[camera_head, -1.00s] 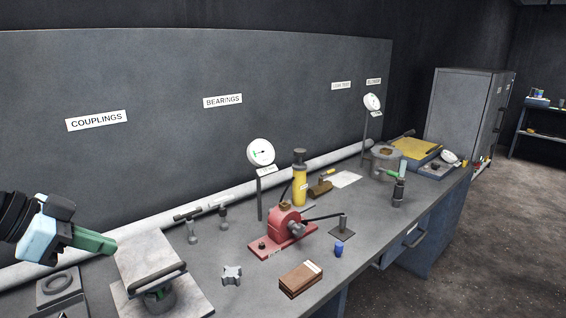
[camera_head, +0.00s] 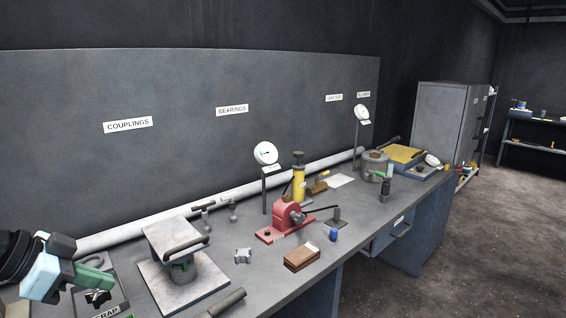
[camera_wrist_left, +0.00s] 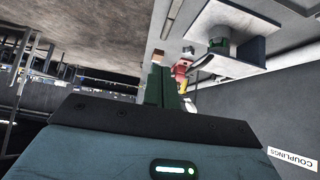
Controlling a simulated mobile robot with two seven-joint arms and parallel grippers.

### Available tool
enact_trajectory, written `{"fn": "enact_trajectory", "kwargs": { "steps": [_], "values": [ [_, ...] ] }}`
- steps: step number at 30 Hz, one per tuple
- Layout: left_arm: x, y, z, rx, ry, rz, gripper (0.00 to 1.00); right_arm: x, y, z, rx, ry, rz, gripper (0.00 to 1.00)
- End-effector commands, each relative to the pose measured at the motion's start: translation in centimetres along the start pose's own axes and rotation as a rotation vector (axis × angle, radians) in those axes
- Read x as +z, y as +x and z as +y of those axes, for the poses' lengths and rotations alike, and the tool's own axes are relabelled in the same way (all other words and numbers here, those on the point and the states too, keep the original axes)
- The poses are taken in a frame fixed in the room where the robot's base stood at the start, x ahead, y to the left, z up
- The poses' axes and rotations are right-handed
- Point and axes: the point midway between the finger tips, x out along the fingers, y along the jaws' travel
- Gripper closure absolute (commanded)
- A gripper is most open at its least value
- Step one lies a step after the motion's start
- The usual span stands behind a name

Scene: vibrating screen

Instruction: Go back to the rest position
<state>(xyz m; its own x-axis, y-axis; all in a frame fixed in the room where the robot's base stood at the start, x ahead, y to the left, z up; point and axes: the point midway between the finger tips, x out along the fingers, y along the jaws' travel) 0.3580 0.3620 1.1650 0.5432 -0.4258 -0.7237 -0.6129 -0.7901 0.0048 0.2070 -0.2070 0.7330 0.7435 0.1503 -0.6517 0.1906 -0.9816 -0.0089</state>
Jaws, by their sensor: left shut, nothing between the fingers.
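My left gripper (camera_head: 104,282) comes in at the lower left of the head view, with green fingers shut and nothing between them. It hangs over the bench's left end, above a tray labelled SCRAP (camera_head: 121,300) that holds a dark part (camera_head: 98,298). The closed fingers also show in the left wrist view (camera_wrist_left: 163,86). To the right of the gripper, a grey block stand (camera_head: 172,236) rests on a flat plate (camera_head: 158,285). My right gripper is in neither view.
The workbench (camera_head: 262,278) carries a red hand-cranked device (camera_head: 284,222), a yellow cylinder (camera_head: 299,180), a brown block (camera_head: 302,257), a blue cup (camera_head: 333,235) and two dial gauges (camera_head: 265,153). A grey cabinet (camera_head: 440,120) stands beyond. The floor at right (camera_head: 480,240) is clear.

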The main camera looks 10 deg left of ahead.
Motion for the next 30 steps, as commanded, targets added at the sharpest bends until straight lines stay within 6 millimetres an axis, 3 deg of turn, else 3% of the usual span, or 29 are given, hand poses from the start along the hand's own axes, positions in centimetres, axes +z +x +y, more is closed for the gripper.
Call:
{"fn": "enact_trajectory", "kwargs": {
  "steps": [8, 14, 18, 24, 30],
  "values": [
    [8.7, 7.6, 1.2, -0.031, -0.094, -0.119, 1.0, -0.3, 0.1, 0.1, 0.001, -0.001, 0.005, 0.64],
    [16.9, 13.5, 5.5, -0.066, -0.179, -0.242, 1.0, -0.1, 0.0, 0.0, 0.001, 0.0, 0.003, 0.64],
    [21.9, 16.4, 10.0, -0.099, -0.241, -0.328, 1.0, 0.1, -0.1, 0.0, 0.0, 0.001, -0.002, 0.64],
    [26.5, 18.1, 16.2, -0.153, -0.324, -0.434, 1.0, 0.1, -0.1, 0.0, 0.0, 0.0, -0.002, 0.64],
    [28.5, 18.3, 20.5, -0.2, -0.386, -0.505, 1.0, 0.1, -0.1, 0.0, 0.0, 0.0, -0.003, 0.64]
  ]
}}
